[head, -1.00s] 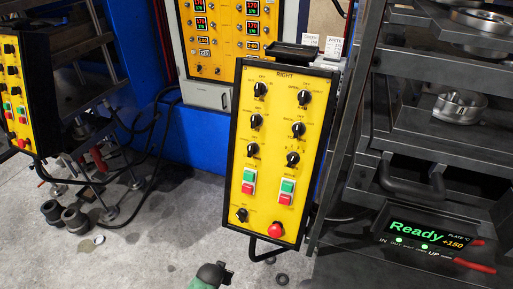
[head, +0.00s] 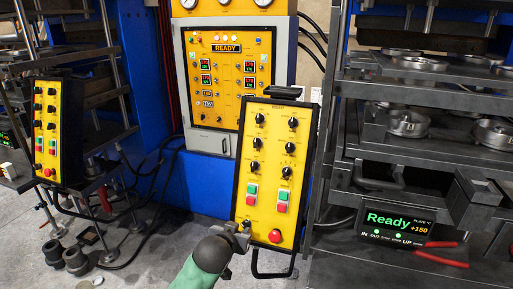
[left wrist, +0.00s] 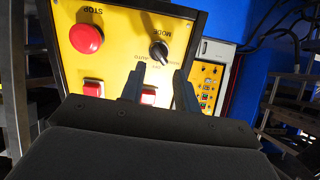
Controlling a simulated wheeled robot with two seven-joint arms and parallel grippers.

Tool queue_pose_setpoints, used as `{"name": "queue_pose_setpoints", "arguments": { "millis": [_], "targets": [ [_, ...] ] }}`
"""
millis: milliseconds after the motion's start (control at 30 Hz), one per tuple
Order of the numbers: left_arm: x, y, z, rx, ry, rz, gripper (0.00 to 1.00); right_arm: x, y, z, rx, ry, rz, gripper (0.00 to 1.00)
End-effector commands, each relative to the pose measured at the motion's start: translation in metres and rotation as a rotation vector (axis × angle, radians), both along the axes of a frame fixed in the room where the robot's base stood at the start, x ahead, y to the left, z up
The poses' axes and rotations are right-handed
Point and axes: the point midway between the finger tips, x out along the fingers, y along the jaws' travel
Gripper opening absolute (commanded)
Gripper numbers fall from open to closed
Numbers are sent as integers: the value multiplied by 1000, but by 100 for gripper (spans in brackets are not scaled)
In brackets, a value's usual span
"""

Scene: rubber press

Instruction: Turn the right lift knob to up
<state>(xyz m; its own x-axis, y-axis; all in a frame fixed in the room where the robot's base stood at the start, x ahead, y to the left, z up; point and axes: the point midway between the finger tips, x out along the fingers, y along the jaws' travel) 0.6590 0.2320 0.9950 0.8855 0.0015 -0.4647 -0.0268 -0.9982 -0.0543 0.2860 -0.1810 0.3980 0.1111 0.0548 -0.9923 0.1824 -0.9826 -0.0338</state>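The yellow right control panel (head: 268,180) stands upright in the middle of the head view, with two columns of black knobs. Its labels are too small to tell which knob is the lift knob. My left gripper (head: 241,234) is at the panel's lower left, by the bottom-left knob (head: 247,224). In the left wrist view the panel appears upside down. There my left gripper (left wrist: 159,74) has its fingers apart and empty, with the MODE knob (left wrist: 158,52) just beyond the fingertips. Contact cannot be told. My right gripper is out of view.
A red stop button (head: 275,236) sits beside the MODE knob, with green and red buttons (head: 282,201) above. A second yellow panel (head: 47,140) stands at the left. The press (head: 405,150) at the right has a display reading Ready (head: 392,221).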

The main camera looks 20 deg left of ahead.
Motion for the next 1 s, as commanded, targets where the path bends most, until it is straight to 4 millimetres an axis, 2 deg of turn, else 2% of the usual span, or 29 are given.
{"name": "queue_pose_setpoints", "arguments": {
  "millis": [267, 367, 500, 600, 700, 800, 1000],
  "targets": [
    [19, -2, 67, -14, -138, -3, 32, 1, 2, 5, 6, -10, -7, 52],
    [31, -2, 101, -24, -208, -5, 32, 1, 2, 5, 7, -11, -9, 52],
    [47, -3, 160, -43, -329, -14, 32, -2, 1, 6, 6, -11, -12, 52],
    [50, -5, 197, -55, -400, -21, 32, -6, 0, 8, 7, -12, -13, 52],
    [50, -6, 222, -64, -450, -28, 32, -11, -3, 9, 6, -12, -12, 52],
    [51, -7, 235, -69, -474, -31, 32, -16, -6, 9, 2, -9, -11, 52],
    [62, -7, 241, -70, -483, -32, 32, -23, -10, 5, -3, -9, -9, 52]
  ]
}}
